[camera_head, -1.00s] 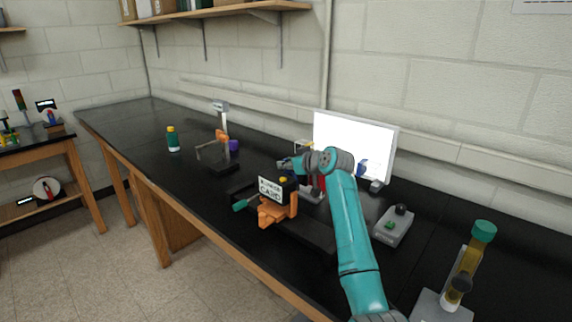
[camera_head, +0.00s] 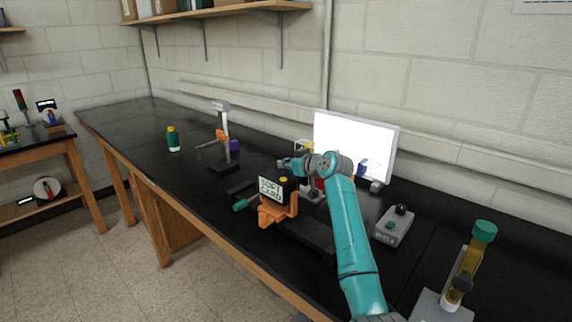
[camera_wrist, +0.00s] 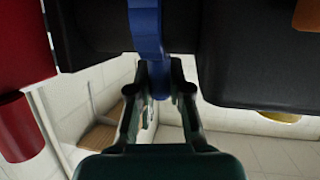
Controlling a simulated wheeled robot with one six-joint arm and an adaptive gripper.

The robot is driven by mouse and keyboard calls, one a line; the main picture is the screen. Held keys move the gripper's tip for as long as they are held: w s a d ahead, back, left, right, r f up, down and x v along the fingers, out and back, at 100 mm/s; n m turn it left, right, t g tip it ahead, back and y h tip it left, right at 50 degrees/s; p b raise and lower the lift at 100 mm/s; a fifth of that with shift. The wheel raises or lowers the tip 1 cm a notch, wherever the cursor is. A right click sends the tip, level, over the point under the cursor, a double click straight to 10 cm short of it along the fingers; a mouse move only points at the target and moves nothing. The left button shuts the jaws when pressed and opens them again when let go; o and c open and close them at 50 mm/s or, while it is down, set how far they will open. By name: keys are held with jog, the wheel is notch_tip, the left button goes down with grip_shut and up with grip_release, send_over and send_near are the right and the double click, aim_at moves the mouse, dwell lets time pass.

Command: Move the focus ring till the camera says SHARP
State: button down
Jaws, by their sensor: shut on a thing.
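The camera (camera_head: 287,186) sits on an orange mount (camera_head: 280,211) on the black bench. Its screen (camera_head: 271,189) faces me and seems to read SOFT CARD, in small letters. In the wrist view the blue focus ring (camera_wrist: 145,22) runs around the dark lens barrel (camera_wrist: 90,25). My gripper (camera_wrist: 160,85) is shut on the blue tab of the ring, with one dark finger on each side. In the head view the grip is too small to make out, beyond the camera.
A bright white panel (camera_head: 380,138) stands behind my arm. A grey box with a black knob (camera_head: 394,226) is at the right. In the wrist view a red cylinder (camera_wrist: 18,125) is close at the left. The bench's far left is mostly clear.

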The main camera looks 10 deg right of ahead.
jog(key=shift+s+d+t+y, duration=0.25)
jog(key=shift+s+t+y, duration=0.15)
jog(key=shift+t, duration=0.3)
jog(key=c, duration=1.3)
grip_release()
jog(key=shift+d+r, duration=0.1)
jog(key=v, duration=1.2)
